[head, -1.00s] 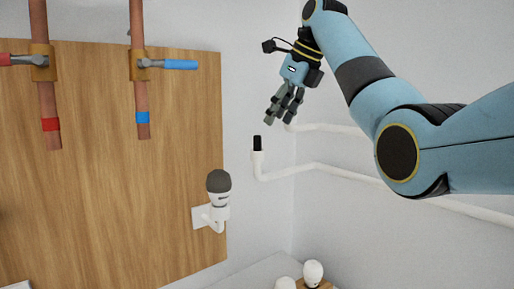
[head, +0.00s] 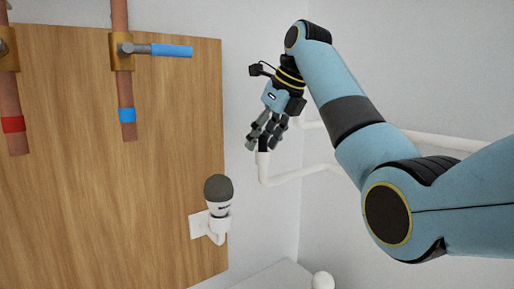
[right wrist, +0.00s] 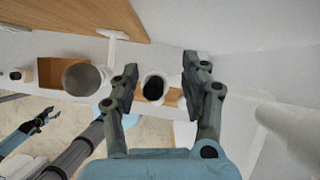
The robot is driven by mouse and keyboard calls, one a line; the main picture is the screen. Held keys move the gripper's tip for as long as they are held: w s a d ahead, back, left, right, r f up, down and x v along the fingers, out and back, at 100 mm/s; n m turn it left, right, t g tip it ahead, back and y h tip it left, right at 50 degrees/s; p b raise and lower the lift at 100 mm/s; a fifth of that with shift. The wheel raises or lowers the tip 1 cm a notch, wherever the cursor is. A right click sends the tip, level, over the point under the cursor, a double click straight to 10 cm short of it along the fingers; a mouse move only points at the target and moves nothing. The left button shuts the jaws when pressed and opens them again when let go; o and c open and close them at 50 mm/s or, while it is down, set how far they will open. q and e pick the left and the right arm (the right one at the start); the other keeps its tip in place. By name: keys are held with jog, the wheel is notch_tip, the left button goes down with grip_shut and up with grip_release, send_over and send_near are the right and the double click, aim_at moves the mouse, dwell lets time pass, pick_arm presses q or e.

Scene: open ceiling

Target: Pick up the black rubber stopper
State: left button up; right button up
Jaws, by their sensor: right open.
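The black rubber stopper (head: 263,146) sits upright in the open top of a white pipe (head: 263,166) by the wall. In the head view, the fingers of my right gripper (head: 262,140) partly cover it. In the right wrist view, the stopper (right wrist: 156,87) shows as a dark oval inside the white pipe rim, between the two spread fingers. My right gripper (right wrist: 162,82) is open and empty, pointing down over it. I cannot tell whether the fingers touch it.
A white fixture with a dark grey round top (head: 218,188) is mounted at the wooden board's (head: 170,180) right edge, left of the stopper. Copper pipes with a blue-handled valve (head: 170,50) run down the board. White pipes (head: 440,140) run along the wall behind my right arm.

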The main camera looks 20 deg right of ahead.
jog(key=shift+s+r, duration=0.1)
jog(key=shift+s, duration=0.05)
jog(key=shift+s+a+r, duration=0.15)
jog(key=shift+s+r, duration=0.1)
jog(key=shift+s, duration=0.3)
jog(key=c, duration=0.4)
jog(key=shift+w+f, duration=0.1)
jog(key=shift+w, duration=0.1)
jog(key=shift+c, duration=1.3)
jog(key=shift+w, duration=0.1)
jog(key=shift+c, duration=1.2)
pick_arm(q)
jog(key=shift+s+a, duration=0.1)
jog(key=shift+a, duration=0.05)
pick_arm(e)
grip_shut()
